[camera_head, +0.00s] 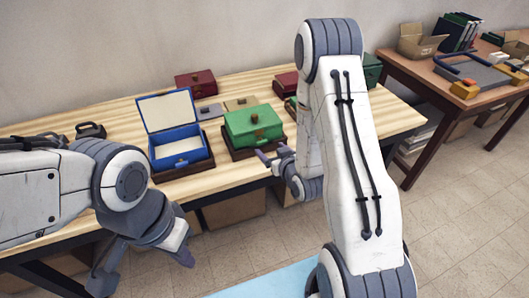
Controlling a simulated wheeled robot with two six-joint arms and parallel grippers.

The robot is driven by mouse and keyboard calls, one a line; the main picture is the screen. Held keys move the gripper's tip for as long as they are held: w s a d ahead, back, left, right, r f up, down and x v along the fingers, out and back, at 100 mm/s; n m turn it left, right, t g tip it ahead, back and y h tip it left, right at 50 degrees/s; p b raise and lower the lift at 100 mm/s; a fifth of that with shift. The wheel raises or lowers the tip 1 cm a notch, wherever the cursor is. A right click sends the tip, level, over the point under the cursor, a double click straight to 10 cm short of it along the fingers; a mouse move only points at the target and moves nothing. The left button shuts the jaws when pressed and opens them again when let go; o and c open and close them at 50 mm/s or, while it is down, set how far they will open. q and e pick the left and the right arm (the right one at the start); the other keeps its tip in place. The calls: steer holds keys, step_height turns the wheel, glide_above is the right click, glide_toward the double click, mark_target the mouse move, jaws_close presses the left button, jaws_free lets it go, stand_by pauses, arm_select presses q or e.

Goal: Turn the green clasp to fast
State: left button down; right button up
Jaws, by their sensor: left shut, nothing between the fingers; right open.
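A green box (236,126) with its lid down sits in a dark brown tray (230,155) near the front edge of the wooden table. A small dark fitting (259,135) shows on its front, probably the clasp; its setting is too small to tell. My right gripper (272,155) is open and empty, just in front of the box's lower front right; I cannot tell whether it touches. My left gripper (187,259) is shut and empty, low in front of the table, well away from the box.
A blue box (178,145) with its lid raised stands left of the green one. Dark red boxes (196,83) and small flat pieces (208,111) lie behind. Black objects (91,130) are at the left. A second table (425,78) stands at the right.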

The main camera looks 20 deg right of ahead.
mark_target(262, 142)
steer(key=x, duration=0.5)
steer(key=shift+a+r+b, duration=0.1)
steer(key=shift+b, duration=0.3)
arm_select(q)
steer(key=shift+f, duration=0.95)
arm_select(e)
steer(key=shift+w+f, duration=0.3)
steer(key=shift+w, duration=0.35)
jaws_close()
